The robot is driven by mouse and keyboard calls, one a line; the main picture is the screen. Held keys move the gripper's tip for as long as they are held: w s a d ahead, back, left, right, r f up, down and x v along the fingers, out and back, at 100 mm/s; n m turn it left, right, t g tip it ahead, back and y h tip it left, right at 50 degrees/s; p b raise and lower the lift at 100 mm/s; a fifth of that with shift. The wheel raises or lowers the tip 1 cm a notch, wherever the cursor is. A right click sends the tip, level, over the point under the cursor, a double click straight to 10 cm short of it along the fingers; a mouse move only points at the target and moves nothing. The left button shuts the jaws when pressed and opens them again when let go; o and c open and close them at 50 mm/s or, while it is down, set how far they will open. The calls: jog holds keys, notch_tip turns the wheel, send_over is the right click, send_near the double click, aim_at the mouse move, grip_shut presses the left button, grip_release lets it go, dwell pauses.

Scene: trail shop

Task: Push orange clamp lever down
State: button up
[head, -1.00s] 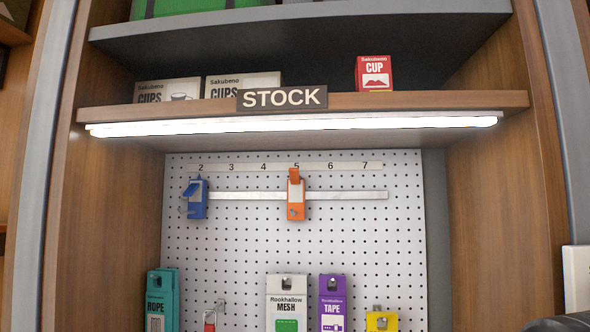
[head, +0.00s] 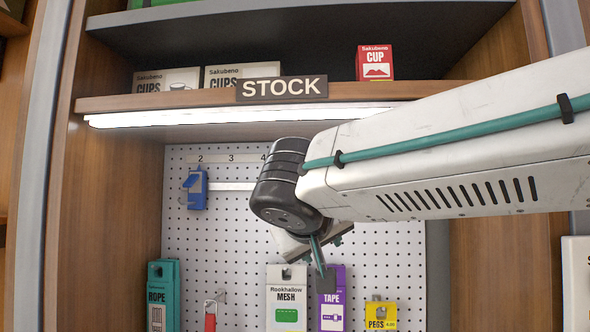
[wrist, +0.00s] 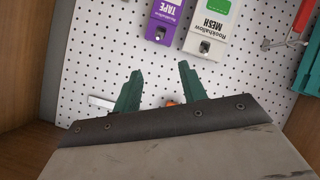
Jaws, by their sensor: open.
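The orange clamp (wrist: 170,102) shows only as a small orange patch in the wrist view, between the bases of my fingers and mostly hidden behind my gripper's dark edge. Its lever cannot be made out. In the head view my arm hides the clamp. My gripper (wrist: 158,68) is open, with two green fingers apart and nothing held between them. In the head view my gripper (head: 318,262) is partly hidden by my wrist, in front of the pegboard. I cannot tell whether it touches the clamp.
A blue clamp (head: 195,188) sits on the metal rail (head: 232,186) at the left. Below hang a teal rope box (head: 162,295), a mesh box (head: 287,295), a purple tape box (wrist: 165,20) and a yellow pegs box (head: 381,315). A lit shelf (head: 180,103) overhangs the pegboard (head: 225,240).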

jog(key=w+a+r+m+t, duration=0.2)
jog(key=r+t, duration=0.1)
jog(key=r, duration=0.5)
jog(key=w+a+r+m+t, duration=0.2)
jog(key=a+r+m+t, duration=0.1)
jog(key=r, duration=0.5)
jog(key=shift+y, duration=0.3)
jog(key=w, duration=0.2)
jog(key=w+d, duration=0.1)
jog(key=w, duration=0.4)
jog(key=shift+d+f, duration=0.25)
jog(key=shift+c, duration=0.3)
grip_shut()
